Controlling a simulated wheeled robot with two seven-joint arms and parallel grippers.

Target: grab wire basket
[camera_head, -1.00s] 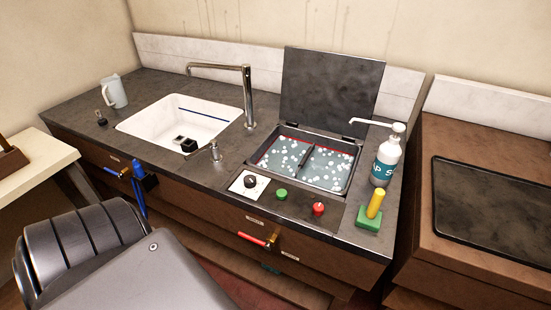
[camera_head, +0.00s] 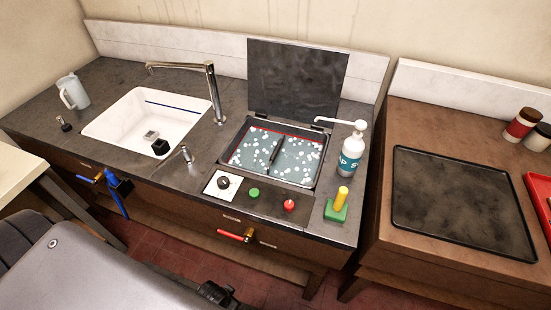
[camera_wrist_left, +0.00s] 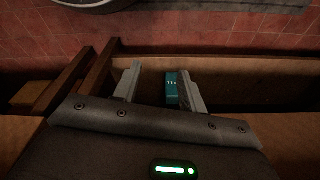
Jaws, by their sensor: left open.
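I cannot clearly pick out a wire basket in either view. In the head view, an open tank (camera_head: 232,160) set in the counter holds teal liquid with white foam, and a dark bar (camera_head: 276,151) crosses its middle. I cannot tell whether this bar belongs to a basket. In the left wrist view my left gripper (camera_wrist_left: 158,86) is open, its two fingers apart with nothing held. A teal box (camera_wrist_left: 172,88) shows beyond, between the fingers. My right gripper is not in view.
The tank lid (camera_head: 296,82) stands raised. A pump bottle (camera_head: 351,150) and a yellow-handled green block (camera_head: 337,207) stand right of the tank. Left are a faucet (camera_head: 212,90), a white sink (camera_head: 118,122) and a pitcher (camera_head: 72,92). A dark tray (camera_head: 462,205) lies on the right-hand counter.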

